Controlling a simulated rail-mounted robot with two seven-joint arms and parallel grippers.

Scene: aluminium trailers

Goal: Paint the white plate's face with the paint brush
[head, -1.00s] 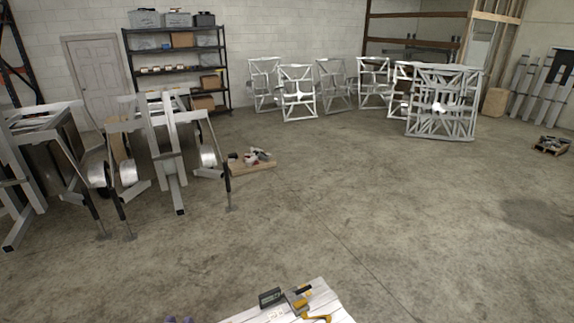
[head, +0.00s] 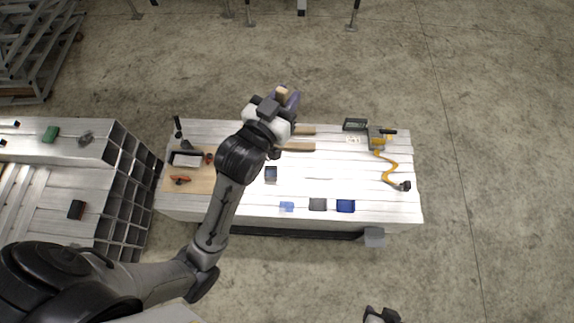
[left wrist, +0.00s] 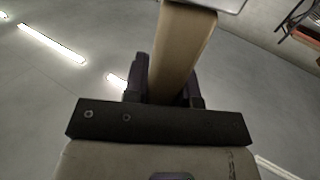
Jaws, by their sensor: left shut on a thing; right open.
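My left gripper (head: 287,97), with purple fingers, is shut on a tan handle (head: 282,94), which I take for the paint brush. It is over the far edge of the white plank workbench (head: 345,165). In the left wrist view the tan handle (left wrist: 180,50) stands between the fingers, with a pale metallic piece at its top end. The bristles are not clear. A white rectangular piece (head: 187,160) on a brown board at the bench's left end may be the white plate; I cannot tell. My right gripper (head: 380,316) is at the bottom edge, partly cut off, away from the bench.
The floor on the right is clear.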

